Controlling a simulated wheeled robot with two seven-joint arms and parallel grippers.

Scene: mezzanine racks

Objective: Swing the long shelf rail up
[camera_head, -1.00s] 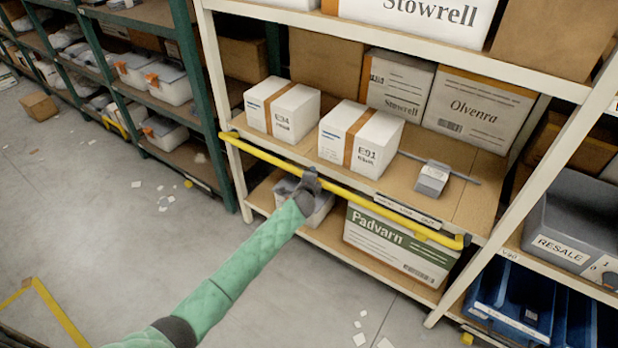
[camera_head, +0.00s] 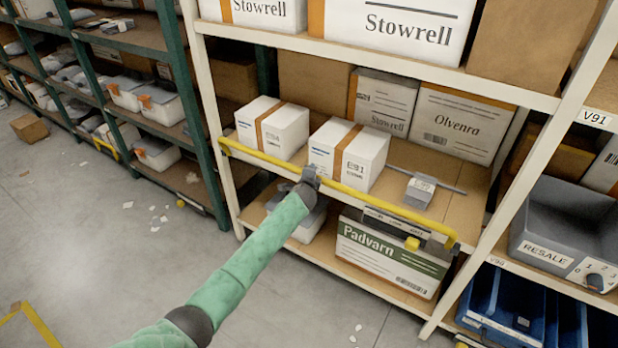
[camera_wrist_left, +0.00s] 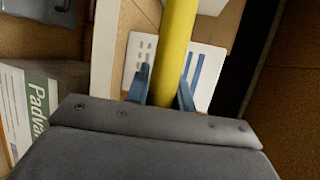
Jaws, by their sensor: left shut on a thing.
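The long yellow shelf rail (camera_head: 370,200) runs across the front of the middle shelf of the white rack, in front of the white boxes. Its right end (camera_head: 450,238) is by the right upright, above the shelf's label strip. My left gripper (camera_head: 309,177) is shut on the rail left of its middle, in front of the E91 box. In the left wrist view the rail (camera_wrist_left: 179,40) passes between the two blue fingers of my left gripper (camera_wrist_left: 166,88). The fingertips are partly hidden by the rail. My right gripper is not in view.
The E91 box (camera_head: 362,160), another white box (camera_head: 283,132) and a small grey box (camera_head: 419,191) stand on the shelf behind the rail. The Padvarn box (camera_head: 385,262) is on the shelf below. A yellow block (camera_head: 411,243) sits at the shelf edge. The floor (camera_head: 90,230) is mostly clear.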

